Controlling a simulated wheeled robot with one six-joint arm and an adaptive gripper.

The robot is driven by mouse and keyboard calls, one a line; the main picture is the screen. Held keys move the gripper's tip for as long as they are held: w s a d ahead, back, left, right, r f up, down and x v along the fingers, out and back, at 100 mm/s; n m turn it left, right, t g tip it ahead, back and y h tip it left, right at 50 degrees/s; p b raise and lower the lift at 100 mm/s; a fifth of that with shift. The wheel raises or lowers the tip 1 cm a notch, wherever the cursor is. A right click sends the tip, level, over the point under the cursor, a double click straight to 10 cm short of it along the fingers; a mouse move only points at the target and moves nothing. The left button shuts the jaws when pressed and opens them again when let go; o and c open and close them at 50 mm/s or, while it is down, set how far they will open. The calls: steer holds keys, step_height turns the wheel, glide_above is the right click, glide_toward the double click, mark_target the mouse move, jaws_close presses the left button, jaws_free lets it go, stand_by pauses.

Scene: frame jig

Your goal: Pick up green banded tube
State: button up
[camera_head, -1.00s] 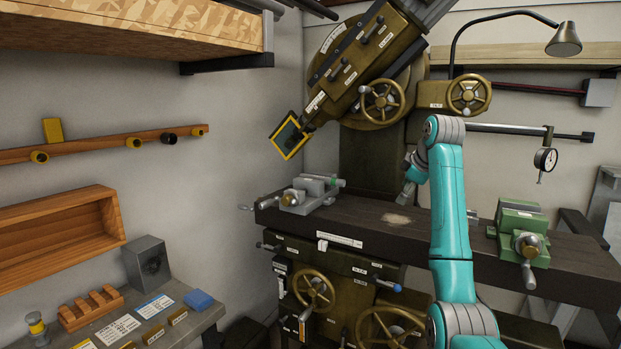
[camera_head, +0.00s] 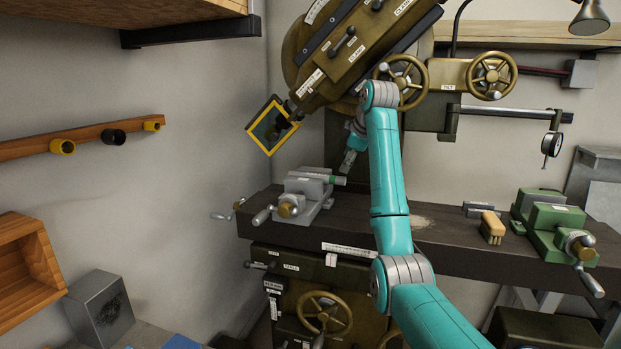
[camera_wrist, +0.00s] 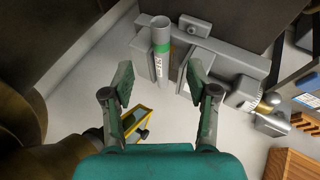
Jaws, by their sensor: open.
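The green banded tube (camera_wrist: 160,36) is a grey tube with an open end, a green band and a white label. It sits at the jaws of a grey vise (camera_wrist: 218,62) in the wrist view. In the head view my gripper (camera_head: 347,166) is just above and right of the tube's end. The tube's other end is hidden.
A dark machine table (camera_head: 460,240) carries the vise, a tan brush-like block (camera_head: 492,228) and a green vise (camera_head: 556,222). A yellow-framed panel (camera_head: 270,125) hangs left of my gripper. The machine head with handwheels (camera_head: 402,82) is close above and behind my arm.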

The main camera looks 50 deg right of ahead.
mark_target(338, 178)
steer(key=x, duration=0.9)
steer(key=shift+f, duration=0.15)
jaws_close()
